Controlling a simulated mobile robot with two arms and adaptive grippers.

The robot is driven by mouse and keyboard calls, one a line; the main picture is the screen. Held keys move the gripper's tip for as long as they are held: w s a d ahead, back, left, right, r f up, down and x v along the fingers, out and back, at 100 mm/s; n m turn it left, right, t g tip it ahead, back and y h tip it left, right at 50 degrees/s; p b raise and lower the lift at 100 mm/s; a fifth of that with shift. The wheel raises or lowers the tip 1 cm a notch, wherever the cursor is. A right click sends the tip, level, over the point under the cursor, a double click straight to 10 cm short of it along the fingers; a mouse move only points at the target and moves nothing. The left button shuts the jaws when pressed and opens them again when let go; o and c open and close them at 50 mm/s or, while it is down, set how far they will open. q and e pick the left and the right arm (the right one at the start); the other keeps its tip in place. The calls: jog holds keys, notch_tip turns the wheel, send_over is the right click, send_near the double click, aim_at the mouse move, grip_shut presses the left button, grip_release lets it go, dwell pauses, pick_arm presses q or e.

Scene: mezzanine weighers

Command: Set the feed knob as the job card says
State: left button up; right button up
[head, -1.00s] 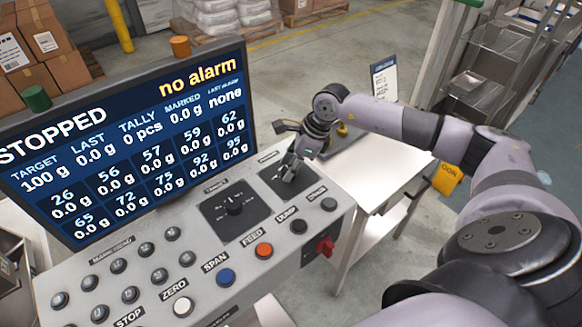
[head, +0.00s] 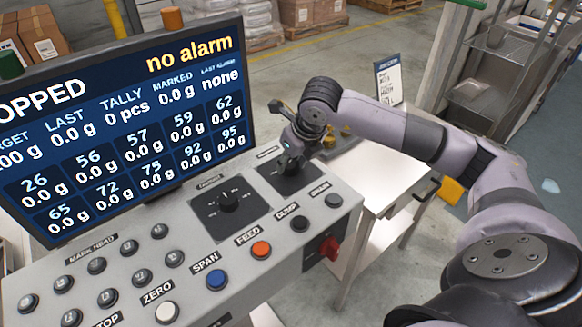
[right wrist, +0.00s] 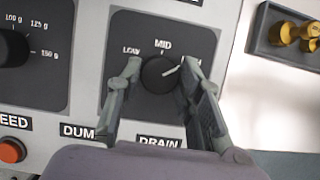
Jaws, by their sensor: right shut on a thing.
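The feed knob (right wrist: 160,76) is a round black knob on a dark square plate (right wrist: 122,32) with LOW, MID and a right-hand label mostly hidden by a finger. Its white pointer line slants up and right, past MID toward that hidden label. My right gripper (right wrist: 160,84) has one finger on each side of the knob and is shut on it. In the head view the right gripper (head: 290,166) hides the knob. The job card (head: 388,83) stands behind my right arm; its small text is too blurred to read surely. My left gripper is not in view.
The screen (head: 130,120) reads "no alarm" and a partly cut "STOPPED". A weight dial (head: 228,198) sits left of the knob plate. Several push buttons, including an orange FEED button (head: 261,250), and a red switch (head: 329,248) are nearby. A side table (head: 372,170) holds brass-coloured pieces (right wrist: 297,34).

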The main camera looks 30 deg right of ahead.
jog(key=shift+m+b, duration=0.35)
jog(key=shift+m, duration=0.25)
jog(key=shift+r+h, duration=0.1)
jog(key=shift+h, duration=0.2)
jog(key=o, duration=1.1)
jog(key=shift+o, duration=0.2)
jog(key=v, duration=1.2)
